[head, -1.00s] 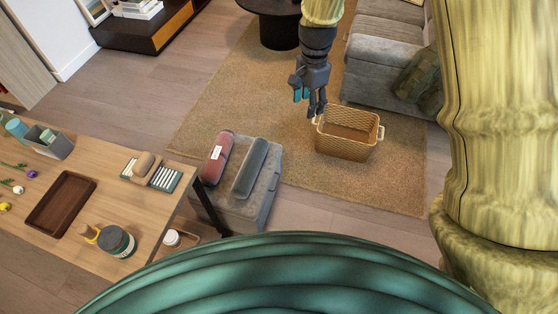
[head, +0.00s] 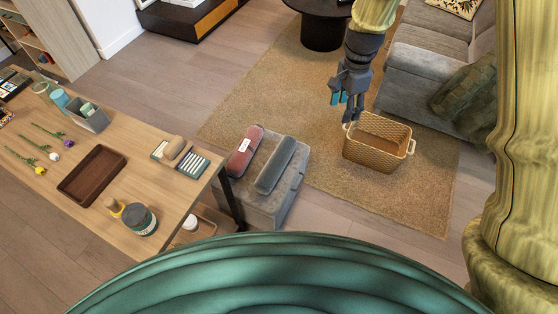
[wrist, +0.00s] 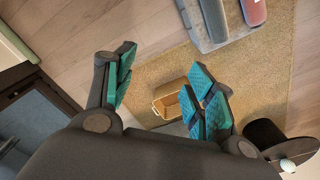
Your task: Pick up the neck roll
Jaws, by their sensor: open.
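Two padded rolls lie side by side on a grey ottouman-like block (head: 284,207): a pinkish-red one with a white label (head: 239,160) and a plain grey-blue one (head: 275,165). I cannot tell for certain which is the neck roll; the grey-blue one looks like a bolster. Both also show at the top of the wrist view, the grey-blue roll (wrist: 214,18) left of the red roll (wrist: 255,10). My gripper (head: 346,106) is open and empty, pointing down, beyond and to the right of the rolls in the head view. Its spread teal-padded fingers (wrist: 160,90) show in the wrist view.
A wicker basket (head: 380,158) stands on the tan rug (head: 315,190) near my gripper. A wooden table (head: 140,175) with a tray, jar and brush is at left. A grey sofa (head: 405,85) is at right, and a dark round table (head: 322,28) is behind.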

